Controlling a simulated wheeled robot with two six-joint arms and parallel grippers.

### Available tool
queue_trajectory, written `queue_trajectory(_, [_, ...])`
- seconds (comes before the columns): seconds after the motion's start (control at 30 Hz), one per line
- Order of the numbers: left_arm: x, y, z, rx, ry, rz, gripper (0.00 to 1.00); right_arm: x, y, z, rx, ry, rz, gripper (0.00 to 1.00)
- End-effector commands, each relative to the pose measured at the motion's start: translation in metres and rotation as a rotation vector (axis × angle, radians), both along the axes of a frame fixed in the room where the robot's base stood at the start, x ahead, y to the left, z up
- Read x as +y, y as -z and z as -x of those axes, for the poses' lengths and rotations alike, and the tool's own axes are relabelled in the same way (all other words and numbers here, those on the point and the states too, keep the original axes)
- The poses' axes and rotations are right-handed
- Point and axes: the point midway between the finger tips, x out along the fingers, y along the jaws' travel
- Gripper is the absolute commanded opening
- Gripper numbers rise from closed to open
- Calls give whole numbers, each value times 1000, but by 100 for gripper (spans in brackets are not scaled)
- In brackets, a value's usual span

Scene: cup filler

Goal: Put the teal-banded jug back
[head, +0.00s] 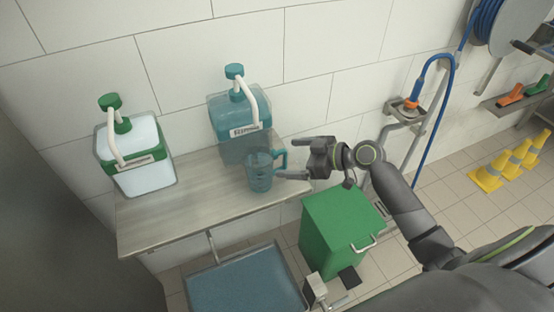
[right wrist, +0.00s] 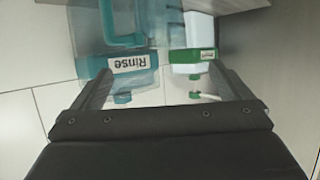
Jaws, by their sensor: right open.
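The teal see-through jug (head: 260,172) stands upright on the shelf (head: 160,220), in front of the teal dispenser (head: 240,112). Its handle (head: 283,161) faces right, toward my right gripper (head: 287,157). The right gripper is open, with its fingertips around or just beside the handle; whether they touch it I cannot tell. In the right wrist view, a teal shape that looks like the jug (right wrist: 105,22) shows at upper left, beyond the open fingers (right wrist: 162,82). My left gripper is not in view.
A green-banded dispenser (head: 135,160) stands on the shelf's left. A green bin (head: 335,230) and a blue-filled tray (head: 245,285) are below. A hose (head: 452,85) hangs on the right wall. Yellow cones (head: 490,175) stand at far right.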

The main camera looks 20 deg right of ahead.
Motion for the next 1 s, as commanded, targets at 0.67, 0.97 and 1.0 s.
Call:
queue_trajectory(0.67, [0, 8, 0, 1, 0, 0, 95, -25, -5, 19, 15, 19, -3, 98])
queue_trajectory(0.97, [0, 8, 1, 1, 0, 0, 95, -104, 192, 45, 354, 487, 61, 98])
queue_trajectory(1.0, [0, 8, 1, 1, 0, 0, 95, -114, 228, 63, 413, 558, 85, 98])
